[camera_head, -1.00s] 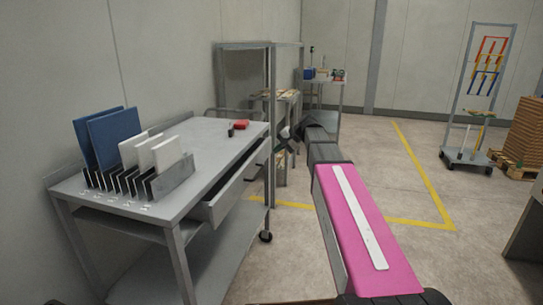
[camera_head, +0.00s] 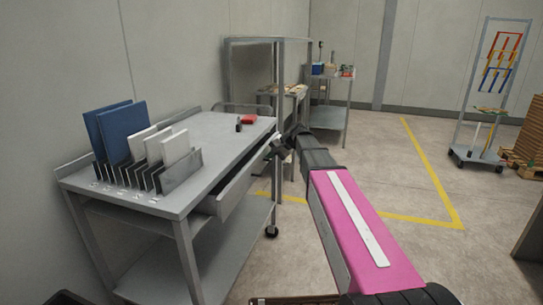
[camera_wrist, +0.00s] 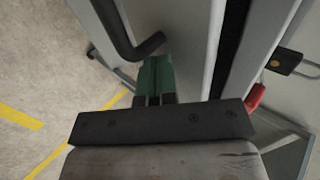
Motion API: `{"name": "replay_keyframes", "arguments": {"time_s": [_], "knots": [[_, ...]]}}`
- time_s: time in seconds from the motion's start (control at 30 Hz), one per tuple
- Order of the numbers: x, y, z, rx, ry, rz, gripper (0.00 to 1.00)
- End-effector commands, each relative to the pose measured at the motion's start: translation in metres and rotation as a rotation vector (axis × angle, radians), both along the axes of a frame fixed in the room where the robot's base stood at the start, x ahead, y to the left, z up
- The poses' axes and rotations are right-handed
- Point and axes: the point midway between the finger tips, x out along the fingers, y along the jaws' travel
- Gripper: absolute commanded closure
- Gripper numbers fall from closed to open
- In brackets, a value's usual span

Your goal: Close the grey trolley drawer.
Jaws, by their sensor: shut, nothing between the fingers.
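The grey trolley (camera_head: 155,207) stands at the left in the head view. Its drawer (camera_head: 246,184) is partly open on the right side, with a narrow dark gap below the top. My gripper (camera_head: 277,142) is at the far end of the drawer front, beside the handle. In the wrist view my gripper's green fingers (camera_wrist: 155,76) are together and empty. They are close to the grey drawer front (camera_wrist: 186,45), just below the black handle (camera_wrist: 130,40) in that picture. I cannot tell whether they touch. The dark gap (camera_wrist: 236,45) also shows there.
A rack with blue and white panels (camera_head: 143,150) and a red object (camera_head: 249,119) are on the trolley top. Shelving (camera_head: 262,75) stands behind. A rack trolley (camera_head: 490,100) is far right. The floor (camera_head: 385,175) right of my arm is clear.

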Motion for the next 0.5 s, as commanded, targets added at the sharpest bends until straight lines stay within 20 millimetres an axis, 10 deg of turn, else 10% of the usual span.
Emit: {"name": "replay_keyframes", "arguments": {"time_s": [0.5], "knots": [[0.018, 0.049, 0.000, 0.000, 0.000, 0.001, 1.00]]}}
